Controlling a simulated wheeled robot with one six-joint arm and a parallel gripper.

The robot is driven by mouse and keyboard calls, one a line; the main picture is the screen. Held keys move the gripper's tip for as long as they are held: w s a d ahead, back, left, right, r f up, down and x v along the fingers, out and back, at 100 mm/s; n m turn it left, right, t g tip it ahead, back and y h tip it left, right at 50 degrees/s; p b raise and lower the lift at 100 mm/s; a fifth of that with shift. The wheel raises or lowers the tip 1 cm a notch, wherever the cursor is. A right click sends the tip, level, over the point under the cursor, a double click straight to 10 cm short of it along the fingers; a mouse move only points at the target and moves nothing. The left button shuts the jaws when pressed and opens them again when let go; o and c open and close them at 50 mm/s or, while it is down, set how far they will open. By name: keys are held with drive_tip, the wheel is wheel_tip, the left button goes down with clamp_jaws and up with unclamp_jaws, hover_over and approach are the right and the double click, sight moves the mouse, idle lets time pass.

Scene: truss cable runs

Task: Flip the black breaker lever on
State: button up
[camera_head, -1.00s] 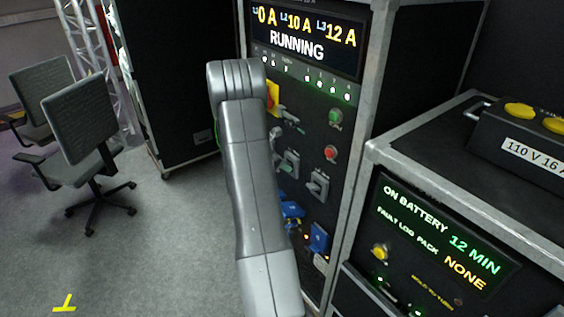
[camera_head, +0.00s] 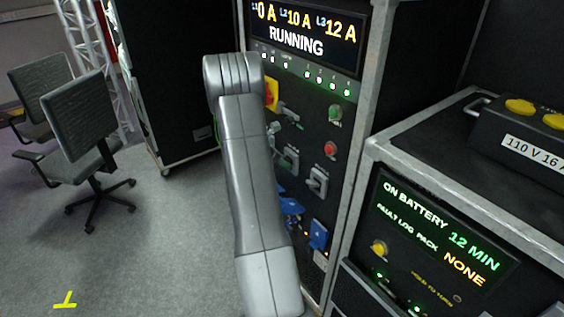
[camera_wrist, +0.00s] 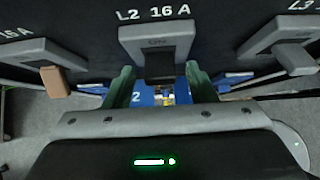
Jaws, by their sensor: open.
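A breaker (camera_wrist: 40,50) at left has a brown-tan lever (camera_wrist: 55,81). A third breaker (camera_wrist: 282,48), marked L3, is at right with a grey lever. Contact with the lever cannot be told.
Blue sockets (camera_wrist: 150,97) lie beyond the fingers. The cabinet display (camera_head: 300,38) reads RUNNING with L1 at 0 A. A lower case (camera_head: 440,235) with a battery display stands close at right. Chairs (camera_head: 80,130) stand at left on open floor.

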drive_tip(key=b+v, duration=0.1)
drive_tip(key=v, duration=1.2)
drive_tip(key=shift+b, duration=0.35)
drive_tip(key=shift+d+f, duration=0.15)
drive_tip(key=p+x, duration=0.2)
drive_tip(key=x, duration=1.1)
drive_tip(key=shift+w+f, duration=0.1)
drive_tip(key=shift+w+d+f, duration=0.1)
drive_tip(key=shift+d+f, duration=0.05)
drive_tip(key=shift+f, duration=0.05)
drive_tip(key=shift+r, duration=0.1)
